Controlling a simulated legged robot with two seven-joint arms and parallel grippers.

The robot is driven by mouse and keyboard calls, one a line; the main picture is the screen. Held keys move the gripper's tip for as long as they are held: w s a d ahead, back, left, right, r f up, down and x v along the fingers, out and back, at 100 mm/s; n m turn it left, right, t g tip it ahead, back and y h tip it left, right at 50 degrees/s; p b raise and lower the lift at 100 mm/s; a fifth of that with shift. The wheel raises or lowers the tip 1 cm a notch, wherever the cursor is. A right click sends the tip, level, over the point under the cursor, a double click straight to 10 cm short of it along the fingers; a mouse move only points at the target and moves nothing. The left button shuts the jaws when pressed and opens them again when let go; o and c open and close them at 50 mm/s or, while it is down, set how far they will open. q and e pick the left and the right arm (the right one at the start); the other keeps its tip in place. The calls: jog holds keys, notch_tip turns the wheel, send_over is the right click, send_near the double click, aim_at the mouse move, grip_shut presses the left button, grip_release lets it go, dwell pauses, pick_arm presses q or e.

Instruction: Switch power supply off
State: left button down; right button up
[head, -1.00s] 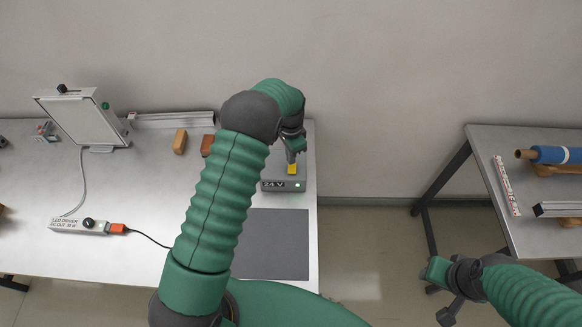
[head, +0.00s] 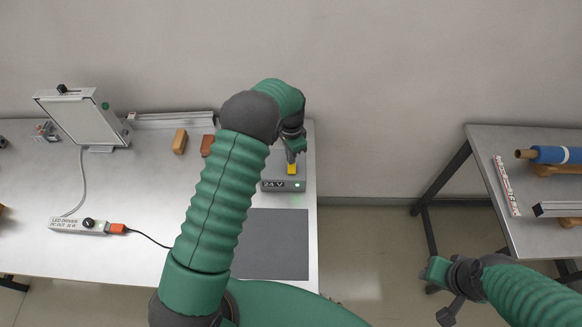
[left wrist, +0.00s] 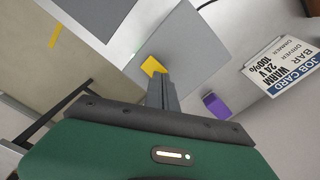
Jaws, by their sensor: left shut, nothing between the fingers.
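My left gripper (head: 291,157) is shut and empty, pointing down at the yellow part. In the left wrist view, the shut fingers (left wrist: 160,88) end at the yellow part (left wrist: 153,66) on the grey box top (left wrist: 190,42); I cannot tell whether they touch. My right gripper (head: 436,270) is low at the right, away from the supply; its jaws are unclear.
Wooden blocks (head: 180,141) lie near the supply. A dark mat (head: 277,245) lies in front. A job card (left wrist: 283,68) shows in the wrist view.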

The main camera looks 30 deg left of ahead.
pick_arm(q)
jog(key=shift+d+f, duration=0.15)
jog(key=shift+d, duration=0.1)
jog(key=shift+a+f+b, duration=0.15)
jog(key=shift+f+b, duration=0.2)
jog(key=shift+f+b, duration=0.4)
jog(key=shift+f, duration=0.2)
dwell(0.5)
jog(key=shift+s+r, duration=0.1)
jog(key=r+p, duration=0.2)
jog(key=r, duration=0.1)
jog(key=shift+w, duration=0.2)
jog(key=shift+s+r+p, duration=0.1)
jog(key=shift+r+p, duration=1.35)
jog(key=shift+r, duration=0.55)
